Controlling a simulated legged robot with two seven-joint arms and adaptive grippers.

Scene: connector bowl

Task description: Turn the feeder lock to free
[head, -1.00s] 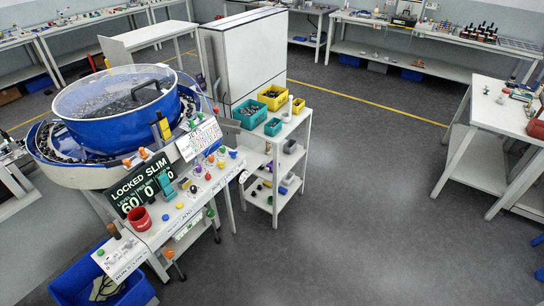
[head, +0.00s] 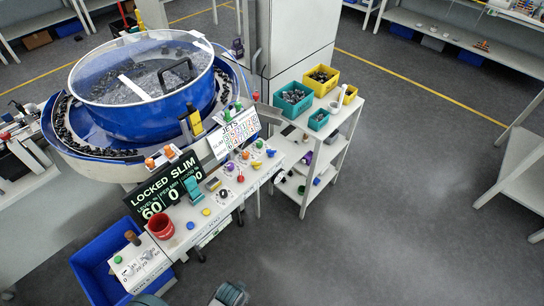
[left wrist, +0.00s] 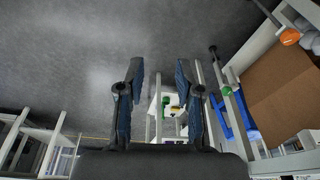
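The blue feeder bowl (head: 150,118) with its clear lid stands at the upper left of the head view. A dark display (head: 163,188) before it reads "LOCKED SLIM" and 60. The white control panel (head: 216,212) below holds several coloured knobs and buttons; I cannot tell which one is the feeder lock. In the left wrist view my left gripper (left wrist: 156,85) has its two fingers wide apart, with nothing between them. It is away from the panel's controls. My right gripper does not show; only rounded dark parts of my arms show at the bottom of the head view.
A red cup (head: 160,227) stands on the panel's left part. A blue bin (head: 100,262) is on the floor at the lower left. A white shelf cart (head: 345,122) with yellow and teal bins stands right of the panel. The grey floor (head: 400,220) at right is clear.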

